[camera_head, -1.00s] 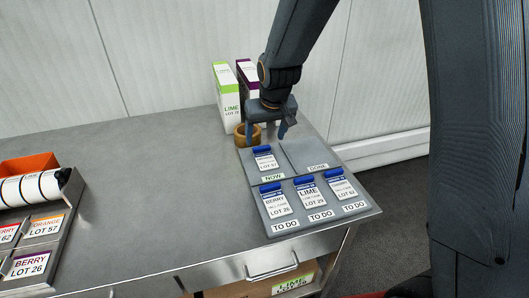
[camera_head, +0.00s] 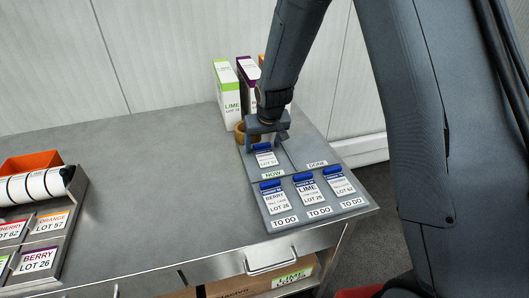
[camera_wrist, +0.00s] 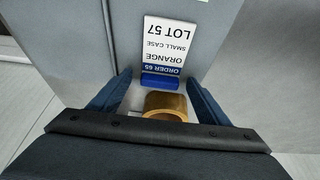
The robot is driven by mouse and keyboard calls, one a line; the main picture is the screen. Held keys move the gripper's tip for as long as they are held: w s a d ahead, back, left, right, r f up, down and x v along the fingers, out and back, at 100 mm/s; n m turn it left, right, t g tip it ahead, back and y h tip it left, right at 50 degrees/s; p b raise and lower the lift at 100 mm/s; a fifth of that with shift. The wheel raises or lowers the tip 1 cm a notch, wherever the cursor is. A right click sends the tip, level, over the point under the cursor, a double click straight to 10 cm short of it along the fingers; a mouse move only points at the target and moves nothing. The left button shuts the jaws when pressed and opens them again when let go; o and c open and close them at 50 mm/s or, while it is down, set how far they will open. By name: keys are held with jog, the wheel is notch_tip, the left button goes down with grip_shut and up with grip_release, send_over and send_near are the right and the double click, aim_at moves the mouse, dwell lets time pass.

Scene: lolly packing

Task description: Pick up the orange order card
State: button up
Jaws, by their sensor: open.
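The orange order card (camera_head: 266,158) lies in the NOW slot of the grey card board (camera_head: 254,183). It is white with a blue clip at its far end. In the wrist view the card (camera_wrist: 166,45) reads ORDER 65, ORANGE, SMALL CASE, LOT 57. My gripper (camera_head: 266,140) is open above the clip end of the card. In the wrist view my gripper's fingers (camera_wrist: 159,82) stand apart on either side of the blue clip, with nothing held between them. Whether the fingers touch the board cannot be told.
A round wooden cup (camera_head: 240,132) stands just behind the card. Tall lime (camera_head: 228,95) and purple-topped (camera_head: 246,78) boxes stand at the back. Three TO DO cards (camera_head: 307,192) lie in front. The DONE slot (camera_head: 306,152) is empty. The middle table is clear.

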jog(key=c, duration=1.1)
jog(key=shift+c, duration=0.2)
